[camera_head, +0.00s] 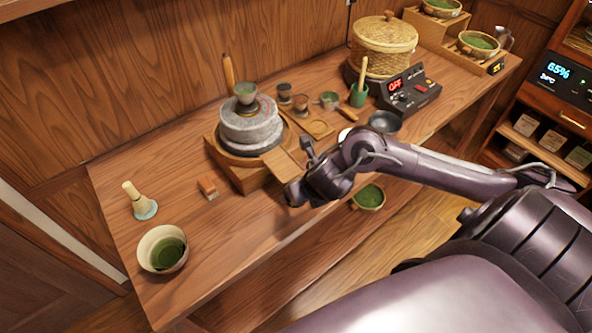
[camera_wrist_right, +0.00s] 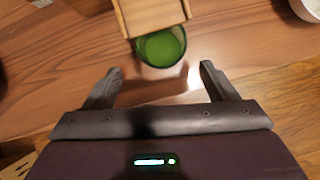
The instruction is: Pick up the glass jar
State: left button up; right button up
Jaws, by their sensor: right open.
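A glass jar (camera_wrist_right: 163,48) holding green powder stands on the wooden table in the right wrist view, its far rim partly covered by the stone mill's wooden spout (camera_wrist_right: 150,14). My right gripper (camera_wrist_right: 157,72) is open, with one finger on each side of the space just short of the jar. The fingers do not appear to touch the jar. In the head view my right gripper (camera_head: 297,192) is at the front of the mill spout, and I cannot make out the jar there; the arm likely covers it. My left gripper is not in view.
The stone mill (camera_head: 250,128) stands behind my right gripper. Bare table (camera_head: 230,235) lies between.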

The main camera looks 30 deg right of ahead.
jog(key=shift+x, duration=0.95)
jog(key=x, duration=0.3)
jog(key=w+x, duration=0.1)
jog(key=x, duration=0.1)
jog(key=shift+w+d, duration=0.1)
jog(key=shift+d, duration=0.1)
jog(key=shift+r, duration=0.1)
jog(key=c, duration=1.2)
jog(key=shift+d+r, duration=0.1)
